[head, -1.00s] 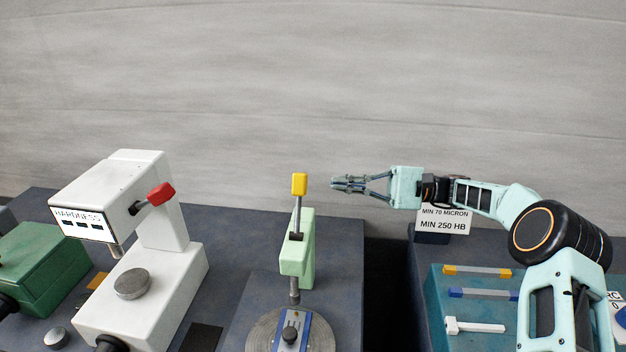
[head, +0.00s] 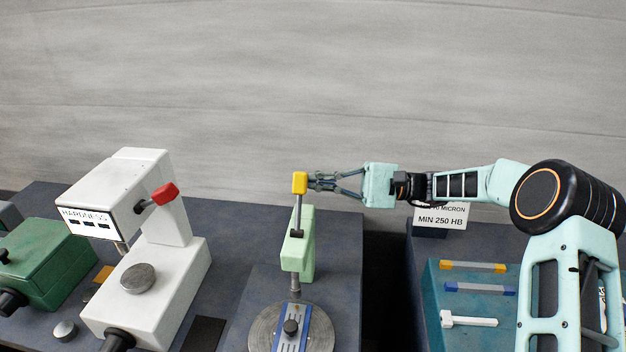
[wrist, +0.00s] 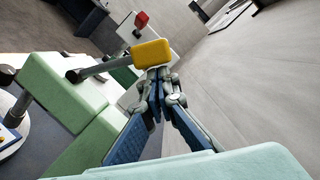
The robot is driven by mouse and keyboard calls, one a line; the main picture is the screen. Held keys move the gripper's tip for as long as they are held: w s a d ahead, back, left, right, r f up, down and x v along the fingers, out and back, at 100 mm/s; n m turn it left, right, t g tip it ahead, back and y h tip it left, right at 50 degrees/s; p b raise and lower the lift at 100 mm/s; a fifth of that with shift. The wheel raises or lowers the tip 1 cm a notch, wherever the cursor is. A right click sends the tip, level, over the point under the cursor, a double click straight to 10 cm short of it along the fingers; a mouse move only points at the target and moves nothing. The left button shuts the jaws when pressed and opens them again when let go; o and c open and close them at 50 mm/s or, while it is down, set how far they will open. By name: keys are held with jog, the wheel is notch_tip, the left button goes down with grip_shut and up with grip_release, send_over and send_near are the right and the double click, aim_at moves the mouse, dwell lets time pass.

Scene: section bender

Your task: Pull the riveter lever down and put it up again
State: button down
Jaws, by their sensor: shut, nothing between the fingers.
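The riveter (head: 303,250) is a light green press in the middle of the head view. Its lever (head: 298,213) is a grey rod standing up, topped by a yellow knob (head: 299,183). My gripper (head: 313,181) is shut and empty, its fingertips at the right side of the yellow knob. In the wrist view the yellow knob (wrist: 152,53) is just beyond the closed fingertips (wrist: 156,78). I cannot tell whether they touch it. Below the press, a blue plate (head: 291,330) lies on a round grey table (head: 265,330).
A white hardness tester (head: 150,250) with a red-knobbed lever (head: 163,194) stands to the left, beside a green box (head: 45,262). A sign (head: 441,217) and a teal tray (head: 470,305) with coloured bars are at right. A dark gap separates the benches.

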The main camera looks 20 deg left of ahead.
dwell(0.3)
jog(key=shift+s+r+n+b, duration=0.2)
jog(key=shift+n+b, duration=0.2)
jog(key=shift+b, duration=0.05)
jog(key=shift+d, duration=0.1)
jog(key=s+n+b, duration=0.1)
jog(key=s+r+n+b, duration=0.1)
jog(key=b, duration=0.1)
jog(key=shift+d+r+n+h, duration=0.1)
jog(key=shift+d+n+h, duration=0.2)
jog(key=shift+n+h, duration=0.1)
jog(key=s+d+r+n+t+h+b, duration=0.1)
jog(key=s+d+n+b, duration=0.1)
jog(key=s+n+b, duration=0.6)
jog(key=b, duration=0.4)
jog(key=shift+d+r+h, duration=0.25)
jog(key=shift+r+h, duration=0.05)
jog(key=shift+h, duration=0.1)
jog(key=shift+n, duration=0.3)
jog(key=v, duration=1.2)
jog(key=shift+t, duration=0.3)
